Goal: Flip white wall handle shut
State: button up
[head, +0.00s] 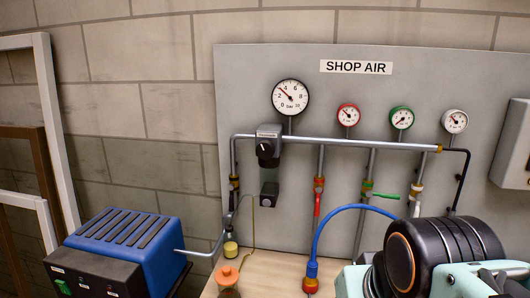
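The white wall handle (416,209) is on the valve at the lower part of a pipe on the grey panel, right of the green handle. It is small here and appears to point down, roughly in line with its pipe. Its lower end is close to, and perhaps hidden by, the bulky black and teal body in front. The white-rimmed gauge (455,121) is above and to the right. My gripper is not in view, so its opening and its place relative to the handle cannot be seen.
The red handle (317,205) points down; the green handle (386,196) sticks out sideways to the right. A blue hose (345,208) arches before the panel. A blue machine (125,238) stands at lower left. A grey wall box (513,145) is at right.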

aim_at(419, 197)
jog(key=z, duration=0.9)
jog(key=k+l+z, duration=0.1)
jog(key=l, duration=0.3)
jog(key=i+j+u, duration=0.1)
jog(key=j+u, duration=0.15)
